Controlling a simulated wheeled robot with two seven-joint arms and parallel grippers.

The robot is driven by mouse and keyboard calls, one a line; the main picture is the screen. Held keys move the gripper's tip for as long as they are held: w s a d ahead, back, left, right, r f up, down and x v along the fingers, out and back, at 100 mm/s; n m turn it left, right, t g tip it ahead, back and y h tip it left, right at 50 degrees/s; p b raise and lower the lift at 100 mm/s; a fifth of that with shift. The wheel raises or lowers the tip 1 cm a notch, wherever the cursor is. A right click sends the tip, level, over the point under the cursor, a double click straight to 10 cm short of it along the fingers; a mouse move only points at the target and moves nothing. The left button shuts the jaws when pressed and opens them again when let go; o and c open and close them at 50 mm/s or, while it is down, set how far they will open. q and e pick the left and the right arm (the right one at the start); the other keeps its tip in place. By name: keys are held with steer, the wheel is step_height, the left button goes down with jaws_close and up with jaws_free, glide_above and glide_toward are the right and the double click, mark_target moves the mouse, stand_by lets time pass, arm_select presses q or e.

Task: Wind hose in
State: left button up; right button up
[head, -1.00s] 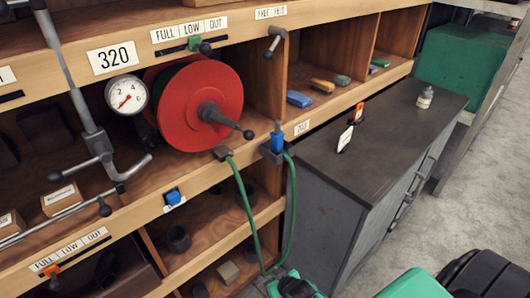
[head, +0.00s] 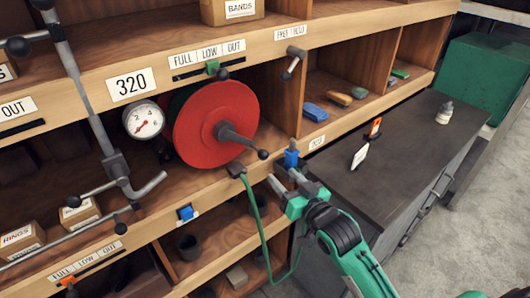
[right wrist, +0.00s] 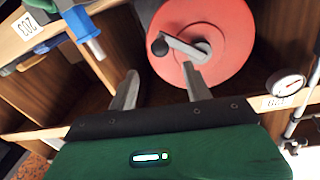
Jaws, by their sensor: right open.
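The hose reel (head: 208,124) is a red disc in the shelf bay under the 320 label. Its crank handle (head: 240,140) ends in a black knob pointing lower right. A green hose (head: 259,222) hangs from a dark guide on the shelf edge and loops down past my gripper. My right gripper (head: 283,182) is open and empty, just below and right of the crank knob, apart from it. In the right wrist view, the crank (right wrist: 184,46) and red disc (right wrist: 225,30) show beyond the open fingers (right wrist: 160,90). My left gripper is not in view.
A blue fitting (head: 291,156) sits on the shelf edge close beside my right gripper. A pressure gauge (head: 145,120) is left of the reel. A grey pipe with levers (head: 115,165) stands at left. A dark cabinet (head: 400,140) is at right.

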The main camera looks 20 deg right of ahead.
mark_target(266, 158)
steer(key=p+x, duration=0.3)
steer(key=x, duration=0.6)
steer(key=shift+w+r, duration=0.1)
steer(key=shift+w, duration=0.25)
steer(key=shift+x, duration=0.8)
jaws_close()
